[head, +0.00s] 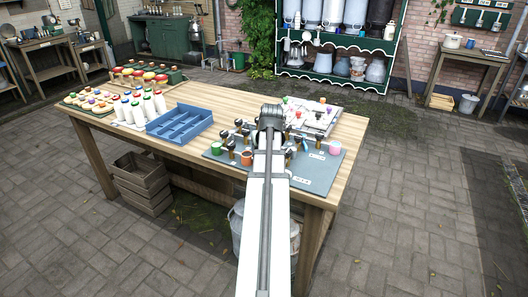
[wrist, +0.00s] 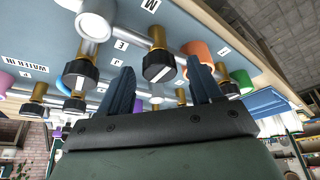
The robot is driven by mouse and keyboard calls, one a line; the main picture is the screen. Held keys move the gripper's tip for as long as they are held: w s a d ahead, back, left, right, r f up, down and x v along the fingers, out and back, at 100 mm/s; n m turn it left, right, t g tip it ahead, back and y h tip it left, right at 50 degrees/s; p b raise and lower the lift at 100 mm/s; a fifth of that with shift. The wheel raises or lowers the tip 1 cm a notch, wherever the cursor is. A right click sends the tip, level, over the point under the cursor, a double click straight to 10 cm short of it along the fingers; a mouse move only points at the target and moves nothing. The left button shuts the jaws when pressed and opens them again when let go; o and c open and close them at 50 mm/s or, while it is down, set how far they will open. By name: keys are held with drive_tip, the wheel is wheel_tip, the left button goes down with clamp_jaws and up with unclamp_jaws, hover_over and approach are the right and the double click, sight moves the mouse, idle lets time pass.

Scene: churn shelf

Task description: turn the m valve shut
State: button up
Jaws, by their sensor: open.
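The valve board (head: 318,181) lies on the wooden table and carries pipes, brass stems with black knobs, and coloured cups. I cannot tell which knob the M label marks. My gripper (wrist: 162,76) is open, its two blue fingers apart and holding nothing. In the head view my arm hides part of the board and the fingertips.
Other black knobs crowd close by, such as one at left (wrist: 80,72) and one at right (wrist: 228,88). A blue divided tray (head: 180,124) and several white bottles (head: 138,107) stand left on the table. A pale board with parts (head: 315,113) lies behind the valve board.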

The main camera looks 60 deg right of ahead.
drive_tip(key=v, duration=1.4)
drive_tip(key=shift+w+f, duration=0.15)
idle(0.6)
